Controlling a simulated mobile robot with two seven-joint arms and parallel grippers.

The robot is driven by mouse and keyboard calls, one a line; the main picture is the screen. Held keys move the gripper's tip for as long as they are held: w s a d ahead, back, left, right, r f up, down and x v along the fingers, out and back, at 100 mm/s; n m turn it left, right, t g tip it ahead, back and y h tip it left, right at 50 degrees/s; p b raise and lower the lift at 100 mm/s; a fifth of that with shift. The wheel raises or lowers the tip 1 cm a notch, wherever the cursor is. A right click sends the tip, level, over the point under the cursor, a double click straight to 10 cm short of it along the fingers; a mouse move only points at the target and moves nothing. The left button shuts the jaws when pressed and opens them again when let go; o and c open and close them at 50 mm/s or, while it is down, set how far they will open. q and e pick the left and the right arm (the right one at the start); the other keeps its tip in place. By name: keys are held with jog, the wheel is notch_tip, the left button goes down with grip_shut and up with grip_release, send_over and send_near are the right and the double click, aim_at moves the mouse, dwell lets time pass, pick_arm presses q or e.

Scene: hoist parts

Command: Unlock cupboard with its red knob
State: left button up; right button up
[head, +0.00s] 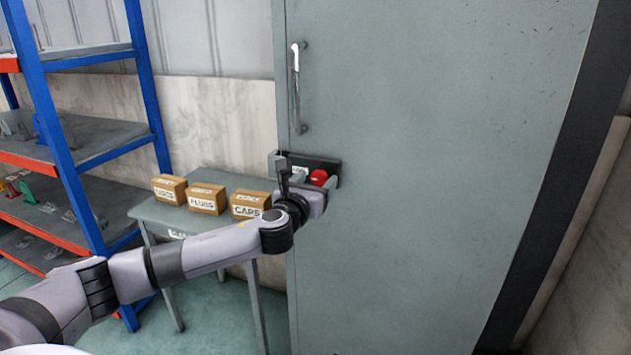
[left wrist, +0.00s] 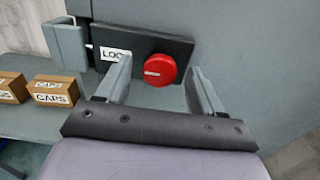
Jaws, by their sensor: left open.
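The grey cupboard (head: 430,150) fills the middle and right of the head view, its door closed. Its red knob (head: 319,177) sits on a dark lock plate (head: 322,162) near the door's left edge, below the silver handle (head: 296,88). In the left wrist view the round red knob (left wrist: 160,70) has a pale mark pointing left, beside a white label reading "LOC", the rest hidden. My left gripper (left wrist: 160,82) is open in front of the plate, one finger on each side of the knob, with a gap to both. My right gripper is not in view.
A small grey table (head: 160,213) left of the cupboard bears several cardboard boxes, one a CAPS box (head: 249,204). A blue and orange shelf rack (head: 70,165) stands at the far left. The door face right of the knob is clear.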

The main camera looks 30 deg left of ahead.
pick_arm(q)
jog(key=shift+w, duration=0.2)
jog(key=c, duration=1)
